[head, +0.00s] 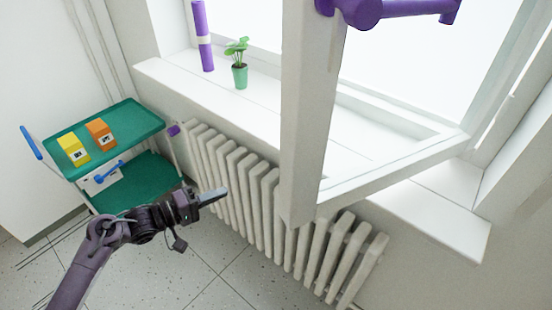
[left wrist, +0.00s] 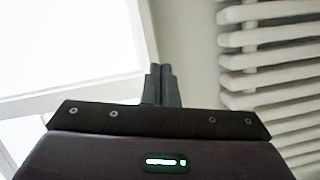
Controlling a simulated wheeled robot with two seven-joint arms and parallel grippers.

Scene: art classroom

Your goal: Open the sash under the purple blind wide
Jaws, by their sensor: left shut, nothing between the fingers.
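The white sash (head: 311,110) stands swung into the room at an angle, its free edge over the radiator and its hinge side at the right. A purple handle (head: 385,10) sits high on its free edge. No blind hangs in view; the top of the window is out of frame. In the left wrist view the shut fingers (left wrist: 160,84) show between a white frame (left wrist: 75,50) at the left and the radiator at the right. My right gripper is out of view.
A white ribbed radiator (head: 257,195) runs under the sill (head: 180,84). On the sill stand a purple roll (head: 201,40) and a potted plant (head: 239,75). A green trolley (head: 130,122) with a yellow box (head: 73,148) and an orange box (head: 101,133) stands left. Floor in front is clear.

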